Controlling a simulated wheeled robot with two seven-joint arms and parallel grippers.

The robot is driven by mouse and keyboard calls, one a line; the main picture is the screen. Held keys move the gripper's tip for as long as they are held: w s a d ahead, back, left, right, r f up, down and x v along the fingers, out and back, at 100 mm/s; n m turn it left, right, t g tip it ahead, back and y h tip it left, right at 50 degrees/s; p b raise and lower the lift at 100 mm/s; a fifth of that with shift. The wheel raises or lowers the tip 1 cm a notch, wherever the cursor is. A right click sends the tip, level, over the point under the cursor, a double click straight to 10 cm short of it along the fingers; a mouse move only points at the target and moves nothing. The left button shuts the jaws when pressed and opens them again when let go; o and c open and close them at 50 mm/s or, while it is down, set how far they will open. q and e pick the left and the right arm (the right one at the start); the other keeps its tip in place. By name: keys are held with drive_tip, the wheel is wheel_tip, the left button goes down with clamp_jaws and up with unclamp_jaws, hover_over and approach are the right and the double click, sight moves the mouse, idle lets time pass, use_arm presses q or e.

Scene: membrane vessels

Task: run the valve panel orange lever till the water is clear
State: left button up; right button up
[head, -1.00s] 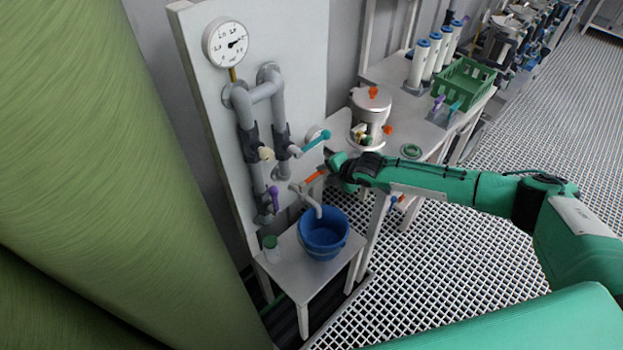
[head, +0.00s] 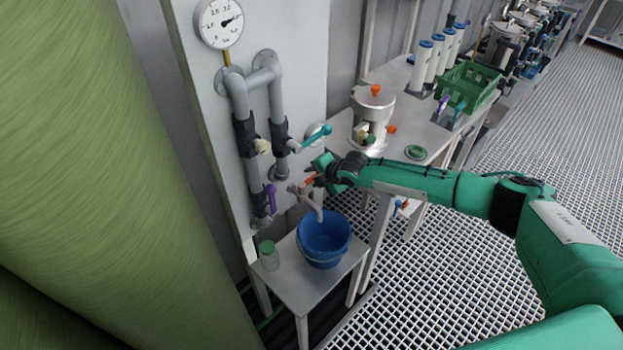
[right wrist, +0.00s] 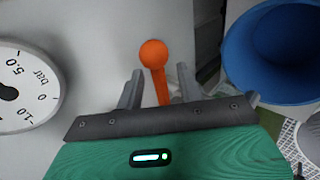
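The orange lever (head: 310,180) sits by the spout on the pale valve panel (head: 225,110). My right gripper (head: 315,172) is at the lever and partly hides it. In the right wrist view the lever's round orange knob (right wrist: 153,54) and stem stand between the two fingers (right wrist: 160,88), with a gap on each side; the gripper is open around it. The grey spout (head: 312,205) points down over the blue bucket (head: 324,240), also in the right wrist view (right wrist: 280,50). I see no stream below the spout; the bucket's contents cannot be made out. My left gripper is not in view.
A teal lever (head: 315,137) is just above my right gripper; a purple lever (head: 271,197) is lower left. A steel vessel (head: 372,112) stands on the bench behind.

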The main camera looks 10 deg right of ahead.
clamp_jaws()
